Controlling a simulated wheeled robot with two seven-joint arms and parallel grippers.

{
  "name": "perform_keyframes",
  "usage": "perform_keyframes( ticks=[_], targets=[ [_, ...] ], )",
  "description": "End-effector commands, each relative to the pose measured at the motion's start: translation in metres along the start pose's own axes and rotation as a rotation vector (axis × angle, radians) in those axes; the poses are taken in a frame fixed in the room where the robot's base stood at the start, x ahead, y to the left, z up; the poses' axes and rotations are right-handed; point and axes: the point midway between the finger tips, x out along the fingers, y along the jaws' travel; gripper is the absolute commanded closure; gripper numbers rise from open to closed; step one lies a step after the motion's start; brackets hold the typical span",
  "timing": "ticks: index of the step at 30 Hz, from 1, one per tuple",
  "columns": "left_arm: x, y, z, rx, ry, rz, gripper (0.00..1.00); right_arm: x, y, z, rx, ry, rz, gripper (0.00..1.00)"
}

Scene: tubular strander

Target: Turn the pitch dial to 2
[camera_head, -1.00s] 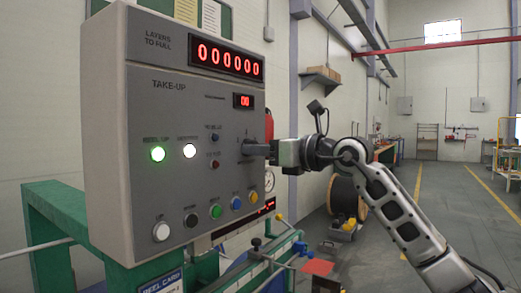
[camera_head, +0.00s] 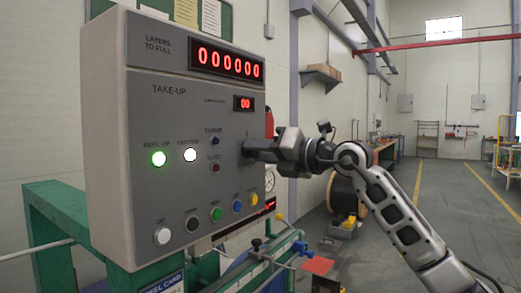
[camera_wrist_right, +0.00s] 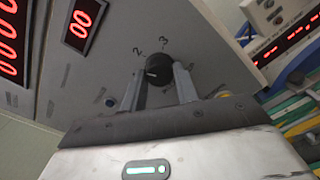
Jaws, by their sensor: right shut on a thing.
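The pitch dial (camera_wrist_right: 158,70) is a round black knob on the grey control panel, with the numerals 2 and 3 printed above it in the wrist view. A short white mark shows on the knob's left side; I cannot tell exactly which numeral it indicates. My right gripper (camera_wrist_right: 160,87) is shut on the knob, one finger on each side, its body tilted against the panel. In the head view the right gripper (camera_head: 252,152) reaches the panel's right part from the right and mostly hides the dial. My left gripper is not in view.
The grey TAKE-UP panel (camera_head: 165,110) has red displays at the top, lit green and white lamps, and a row of coloured buttons (camera_head: 216,214) below the dial. A green frame (camera_head: 55,210) carries it. The floor at right (camera_head: 450,220) is open.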

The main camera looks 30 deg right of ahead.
Motion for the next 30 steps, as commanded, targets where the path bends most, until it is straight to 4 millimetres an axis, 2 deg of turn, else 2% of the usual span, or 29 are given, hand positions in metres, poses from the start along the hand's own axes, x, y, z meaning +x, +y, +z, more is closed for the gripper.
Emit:
perform_keyframes(
  ticks=[6,12,30],
  targets=[
    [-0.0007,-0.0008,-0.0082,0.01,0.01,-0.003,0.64,-0.0001,0.0008,0.0006,0.171,0.0,0.0,0.93],
    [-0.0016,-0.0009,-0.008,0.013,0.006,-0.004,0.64,0.0002,0.0007,-0.0001,0.285,0.001,0.0,0.93],
    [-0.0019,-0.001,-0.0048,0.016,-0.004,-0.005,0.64,0.0,0.0006,-0.0003,0.374,0.001,0.0,0.93]
  ],
)
